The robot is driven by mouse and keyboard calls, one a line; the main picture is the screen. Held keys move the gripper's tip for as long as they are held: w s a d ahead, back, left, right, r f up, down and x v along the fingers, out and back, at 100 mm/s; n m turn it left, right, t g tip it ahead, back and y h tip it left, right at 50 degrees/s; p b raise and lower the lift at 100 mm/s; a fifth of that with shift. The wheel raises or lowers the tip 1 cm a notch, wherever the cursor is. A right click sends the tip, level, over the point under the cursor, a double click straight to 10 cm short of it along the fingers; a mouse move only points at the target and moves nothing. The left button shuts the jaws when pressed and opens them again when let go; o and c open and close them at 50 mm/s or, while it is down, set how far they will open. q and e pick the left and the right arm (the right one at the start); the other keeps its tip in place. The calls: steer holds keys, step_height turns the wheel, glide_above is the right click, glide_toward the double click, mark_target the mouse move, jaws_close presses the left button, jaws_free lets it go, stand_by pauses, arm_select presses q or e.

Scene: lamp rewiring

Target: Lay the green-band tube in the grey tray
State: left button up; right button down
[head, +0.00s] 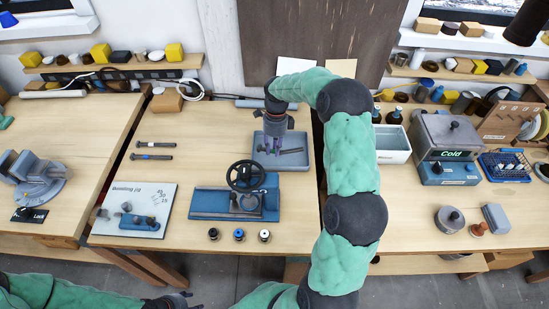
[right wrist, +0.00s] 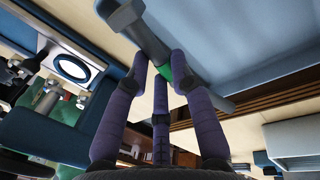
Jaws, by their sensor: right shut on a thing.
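The green-band tube (right wrist: 147,38) is a dark grey rod with a wider end and a green band between the purple fingers of my right gripper (right wrist: 166,72). My right gripper (head: 275,148) is shut on it, over the grey tray (head: 268,164). In the head view the tube (head: 291,151) lies roughly level within the tray's outline. The tray floor also shows in the right wrist view (right wrist: 225,35). I cannot tell whether the tube touches the floor. My left gripper (head: 178,299) is at the bottom edge, partly cut off; its opening is unclear.
Two more tubes, one plain-looking (head: 157,143) and one blue-banded (head: 152,157), lie on the table left of the tray. A blue fixture with a black handwheel (head: 245,176) stands just in front of the tray. A white bin (head: 393,146) is to the right.

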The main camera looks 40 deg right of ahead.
mark_target(273, 164)
steer(key=shift+f+b, duration=0.45)
steer(key=shift+f, duration=2.45)
steer(key=shift+f, duration=0.1)
steer(key=c, duration=1.3)
jaws_free()
steer(key=shift+c, duration=0.2)
steer(key=shift+f, duration=0.1)
step_height(273, 164, up, 12)
steer(key=w+d+p, duration=0.1)
steer(key=d+p, duration=0.1)
steer(key=shift+w, duration=0.2)
